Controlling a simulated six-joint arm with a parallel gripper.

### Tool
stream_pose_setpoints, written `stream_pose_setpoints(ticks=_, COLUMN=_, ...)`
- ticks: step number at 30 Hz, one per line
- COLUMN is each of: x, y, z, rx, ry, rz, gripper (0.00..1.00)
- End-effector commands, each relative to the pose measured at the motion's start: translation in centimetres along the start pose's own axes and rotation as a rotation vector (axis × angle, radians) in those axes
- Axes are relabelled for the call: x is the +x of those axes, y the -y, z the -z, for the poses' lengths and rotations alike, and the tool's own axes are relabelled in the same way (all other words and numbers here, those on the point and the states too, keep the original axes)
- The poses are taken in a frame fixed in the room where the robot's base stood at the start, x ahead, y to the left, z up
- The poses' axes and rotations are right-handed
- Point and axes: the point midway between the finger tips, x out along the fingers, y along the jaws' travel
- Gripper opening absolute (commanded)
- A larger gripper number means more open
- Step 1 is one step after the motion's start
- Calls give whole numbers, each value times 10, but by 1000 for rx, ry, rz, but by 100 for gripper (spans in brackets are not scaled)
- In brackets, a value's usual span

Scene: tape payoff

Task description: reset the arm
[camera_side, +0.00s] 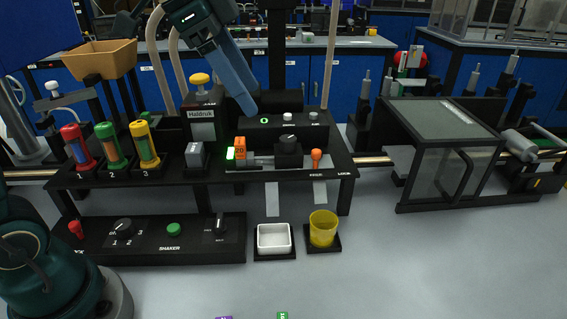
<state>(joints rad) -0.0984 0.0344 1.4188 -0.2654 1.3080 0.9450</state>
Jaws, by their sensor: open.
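My arm reaches in from the top of the side view, with its teal wrist at the upper middle. My gripper (243,88) shows as a blue finger angled down to the right, above the black bench unit, and looks empty. Its tip is close to the black box with small knobs (288,121) in the picture; whether it touches cannot be told. The second finger is not clearly seen. The yellow-topped Haldruk unit (202,117) stands just left of the finger.
Red, green and yellow cylinders (113,148) stand at the left below a tan hopper (100,59). A white tray (274,238) and a yellow cup (322,229) sit in front. A clear-sided enclosure (438,150) stands right. The grey floor at front right is free.

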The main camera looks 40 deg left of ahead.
Motion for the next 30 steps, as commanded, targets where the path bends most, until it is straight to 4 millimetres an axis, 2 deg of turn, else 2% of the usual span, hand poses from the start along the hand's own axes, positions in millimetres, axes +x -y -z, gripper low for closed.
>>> stream_pose_setpoints(ticks=3, x=-13, y=-26, z=-20, rx=-77, ry=0, rz=48, gripper=69)
stream_pose_setpoints(ticks=9, x=-13, y=-64, z=-64, rx=-259, ry=1, rz=125, gripper=69)
stream_pose_setpoints(ticks=15, x=8, y=-94, z=-115, rx=-474, ry=1, rz=193, gripper=69)
stream_pose_setpoints(ticks=21, x=34, y=-107, z=-151, rx=-685, ry=31, rz=224, gripper=69)
stream_pose_setpoints(ticks=25, x=35, y=-104, z=-150, rx=-759, ry=10, rz=239, gripper=69)
stream_pose_setpoints(ticks=30, x=35, y=-104, z=-149, rx=-772, ry=8, rz=238, gripper=69)
